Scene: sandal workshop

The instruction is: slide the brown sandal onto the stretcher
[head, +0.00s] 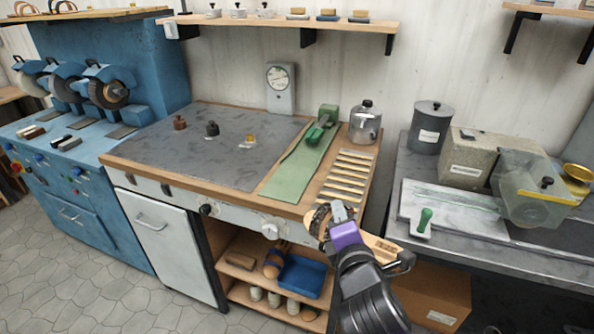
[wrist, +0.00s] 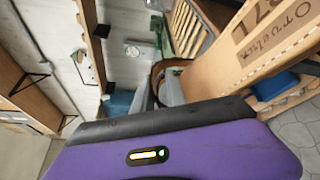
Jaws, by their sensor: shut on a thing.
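My gripper (head: 340,212) is shut on the brown sandal (head: 383,246) and holds it in the air off the front right corner of the workbench. In the wrist view the sandal's tan, stitched insole (wrist: 238,62) with printed lettering fills the upper right, and a brown strap shows beside the grey fingers. The exact grip point is partly hidden. A green device (head: 322,127) stands at the back of a green strip on the bench; it may be the stretcher, but I cannot tell for sure.
The workbench's grey top (head: 200,150) carries three small items. A slatted rack (head: 347,178) and a metal pot (head: 365,122) stand at its right. Below, a shelf holds a blue tray (head: 301,276). A grey table (head: 480,240) with machines stands right, beyond a gap.

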